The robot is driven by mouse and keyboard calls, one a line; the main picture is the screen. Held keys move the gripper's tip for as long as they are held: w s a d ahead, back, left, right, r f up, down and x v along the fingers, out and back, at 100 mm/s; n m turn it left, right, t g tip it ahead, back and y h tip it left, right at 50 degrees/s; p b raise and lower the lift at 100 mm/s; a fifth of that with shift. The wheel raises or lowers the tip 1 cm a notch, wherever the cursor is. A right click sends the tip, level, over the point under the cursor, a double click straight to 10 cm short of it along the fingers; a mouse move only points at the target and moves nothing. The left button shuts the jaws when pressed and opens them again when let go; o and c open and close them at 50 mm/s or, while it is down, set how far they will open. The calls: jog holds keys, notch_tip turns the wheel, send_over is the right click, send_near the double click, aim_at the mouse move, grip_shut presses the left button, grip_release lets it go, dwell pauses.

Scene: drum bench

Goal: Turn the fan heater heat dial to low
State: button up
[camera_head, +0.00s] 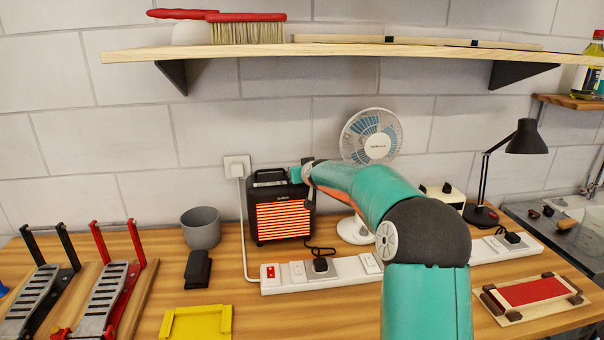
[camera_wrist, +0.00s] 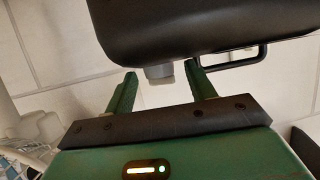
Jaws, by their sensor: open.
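The fan heater (camera_head: 254,195) is a black box with a glowing orange grille, standing on the bench against the wall. My arm reaches in from the right, and my gripper (camera_head: 301,173) is at the heater's top right edge. In the wrist view the heater's dark body (camera_wrist: 200,30) fills the top. A grey dial (camera_wrist: 159,72) sticks out from it, between the two green fingers of my open gripper (camera_wrist: 161,82). Gaps show on both sides of the dial, narrower on the right. The dial's markings and setting cannot be seen. In the head view my gripper hides the dial.
The heater's carry handle (camera_wrist: 240,60) lies close to the right finger. A white fan (camera_head: 371,138) stands behind my arm. A power strip (camera_head: 340,271) lies in front of the heater, and a grey cup (camera_head: 201,228) stands left. A wooden shelf (camera_head: 340,51) runs above.

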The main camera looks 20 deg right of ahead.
jog(key=shift+r, duration=0.1)
jog(key=shift+s+r, duration=0.1)
jog(key=shift+s, duration=0.1)
jog(key=v, duration=1.3)
jog(key=shift+s, duration=0.2)
